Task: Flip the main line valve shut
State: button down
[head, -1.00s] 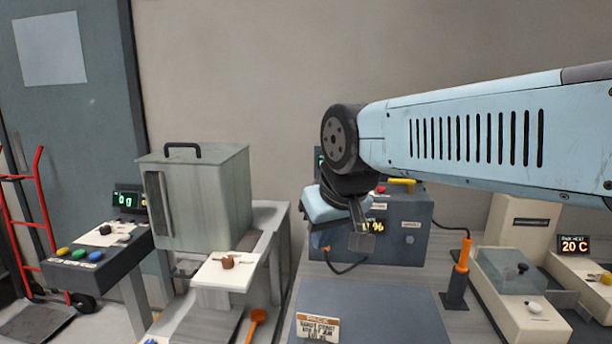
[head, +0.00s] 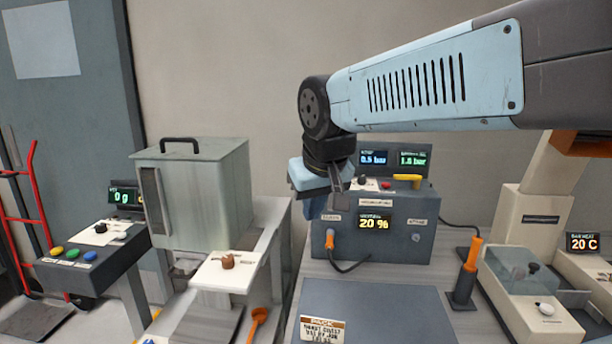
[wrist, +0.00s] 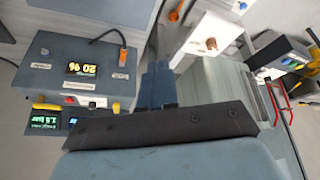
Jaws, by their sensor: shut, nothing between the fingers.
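A yellow lever (head: 407,179) lies flat along the top right of a grey-blue control box (head: 400,235); it looks like a valve handle, but I cannot read a label naming it. In the wrist view the box (wrist: 45,75) appears upside down at the left, with the yellow lever (wrist: 46,106) near its edge. My gripper (head: 340,203) is shut and empty, pointing down in front of the box's upper left in the head view. It is left of the yellow lever and apart from it. The fingers (wrist: 158,82) also show in the wrist view.
Two displays stand behind the box top, reading 0.5 bar (head: 374,159) and 1.6 bar (head: 413,159). A black knob and a red button (head: 386,184) sit left of the lever. An orange-handled tool (head: 468,268) stands at right.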

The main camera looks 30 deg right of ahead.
jog(key=w+d+m+g+h, duration=0.1)
jog(key=w+d+m+h, duration=0.1)
jog(key=w, duration=0.8)
jog(key=w+d+r+m+g+h, duration=0.1)
jog(key=w+d, duration=0.3)
jog(key=w, duration=0.6)
jog(key=w+d+m+g+h, duration=0.1)
jog(key=w+d+m+h, duration=0.2)
jog(key=w, duration=0.8)
jog(key=shift+d+r+g+h, duration=0.3)
jog(key=shift+d+g, duration=0.1)
jog(key=shift+d, duration=0.1)
jog(key=d+f, duration=0.2)
jog(key=d, duration=0.1)
jog(key=d+f, duration=0.6)
jog(key=shift+s, duration=0.3)
jog(key=shift+s+d, duration=0.15)
jog(key=shift+d, duration=0.1)
